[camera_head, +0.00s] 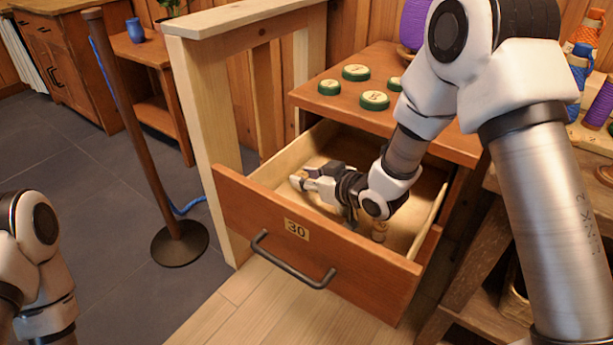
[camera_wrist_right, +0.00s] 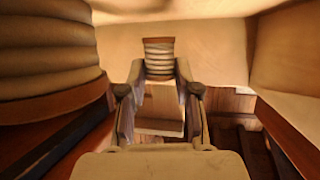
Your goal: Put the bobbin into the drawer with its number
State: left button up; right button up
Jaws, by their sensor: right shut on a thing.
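The drawer (camera_head: 344,273) with the number plate 30 (camera_head: 297,230) is pulled open. My right gripper (camera_head: 308,182) reaches down inside it. In the right wrist view the gripper (camera_wrist_right: 160,75) is shut on a small bobbin (camera_wrist_right: 159,58) with cream thread and a wooden flange. Its number cannot be read. Another cream-wound bobbin (camera_wrist_right: 45,60) looms close at the left of the wrist view. My left gripper is out of view.
Several green-rimmed numbered discs (camera_head: 374,100) lie on the cabinet top (camera_head: 330,106). A rope post (camera_head: 180,243) and a pale wooden frame (camera_head: 212,130) stand left of the drawer. Coloured spools (camera_head: 600,105) stand at the right.

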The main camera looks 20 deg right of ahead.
jog(key=shift+f, duration=0.15)
jog(key=o, duration=0.8)
jog(key=shift+o, duration=0.2)
jog(key=shift+r, duration=0.35)
jog(key=p+v, duration=0.3)
jog(key=v, duration=0.9)
jog(key=shift+r, duration=0.3)
